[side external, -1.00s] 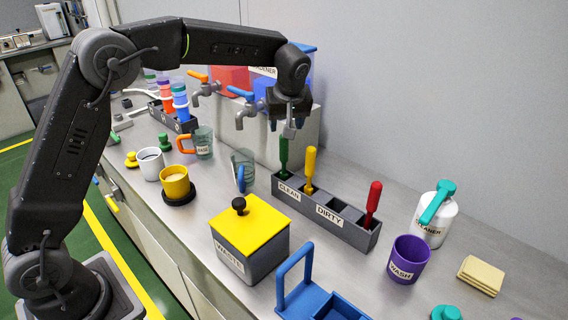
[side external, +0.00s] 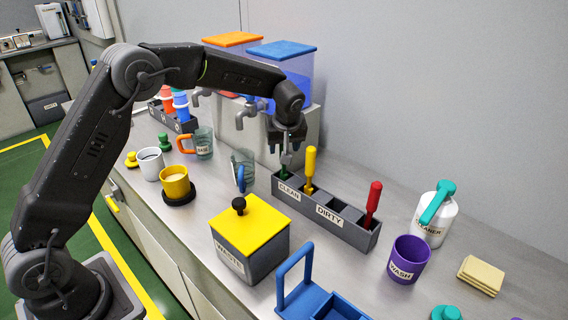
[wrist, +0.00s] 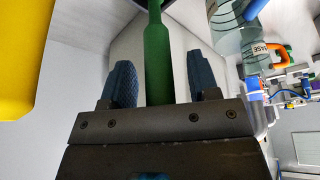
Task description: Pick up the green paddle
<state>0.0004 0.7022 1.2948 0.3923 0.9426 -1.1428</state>
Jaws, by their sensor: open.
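The green paddle (side external: 284,174) stands upright in the compartment at the CLEAN end of the dark grey rack (side external: 345,233). My gripper (side external: 287,153) is directly over it, pointing down, and covers much of its handle in the side view. In the wrist view the green handle (wrist: 157,50) runs between the two open fingers (wrist: 161,72), with gaps visible on both sides. The gripper is open and empty. The paddle's lower end is hidden in the rack.
A yellow paddle (side external: 310,165) and a red paddle (side external: 373,200) stand in the same rack. The blue-lidded dispenser (side external: 282,48) is close behind my gripper. A glass mug (side external: 243,165) and yellow-lidded waste box (side external: 250,228) stand nearby.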

